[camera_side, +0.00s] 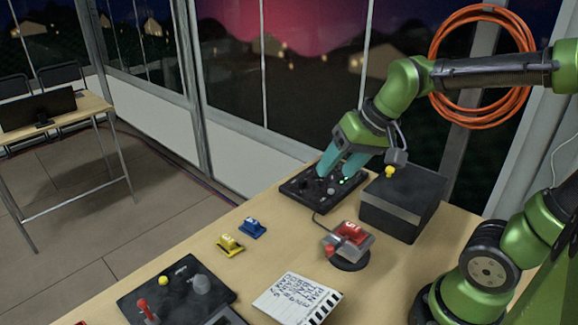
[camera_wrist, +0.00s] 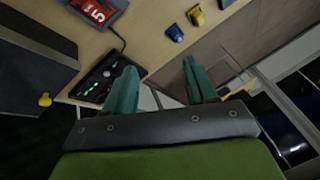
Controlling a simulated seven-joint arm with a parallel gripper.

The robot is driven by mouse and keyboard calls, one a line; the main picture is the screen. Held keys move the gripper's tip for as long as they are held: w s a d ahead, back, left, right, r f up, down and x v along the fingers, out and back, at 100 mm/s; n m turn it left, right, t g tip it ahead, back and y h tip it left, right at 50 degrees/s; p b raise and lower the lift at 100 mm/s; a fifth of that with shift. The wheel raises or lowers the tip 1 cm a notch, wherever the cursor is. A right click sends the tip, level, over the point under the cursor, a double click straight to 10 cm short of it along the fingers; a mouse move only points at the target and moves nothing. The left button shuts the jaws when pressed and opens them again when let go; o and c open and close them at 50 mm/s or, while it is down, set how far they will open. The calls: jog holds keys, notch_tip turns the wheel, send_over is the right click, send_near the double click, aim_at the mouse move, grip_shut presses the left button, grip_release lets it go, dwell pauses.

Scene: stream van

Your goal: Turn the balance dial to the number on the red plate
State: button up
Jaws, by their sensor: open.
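The red plate (camera_side: 351,231) sits on a grey holder on the table; in the wrist view the red plate (camera_wrist: 97,11) reads 5. A black control panel (camera_side: 297,186) with dark knobs and green lights lies at the far edge of the table. It also shows in the wrist view (camera_wrist: 93,88), partly hidden by a finger. My gripper (camera_side: 335,177) is open with teal fingers pointing down over this panel. In the wrist view my gripper (camera_wrist: 159,66) has nothing between its fingers. I cannot tell which knob is the balance dial, nor its setting.
A black box (camera_side: 400,205) stands close to the right of the panel. Another black panel (camera_side: 180,291) with a red lever is at the front.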

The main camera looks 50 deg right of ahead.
jog(key=w+d+f+g, duration=0.1)
jog(key=w+d+g, duration=0.1)
jog(key=w+d, duration=0.65)
jog(key=n+g+h, duration=0.1)
jog(key=n+g, duration=0.3)
jog(key=n, duration=0.4)
send_over(303, 180)
notch_tip(303, 180, down, 3)
notch_tip(303, 180, down, 17)
jog(key=shift+r, duration=0.2)
jog(key=shift+c, duration=0.5)
grip_shut()
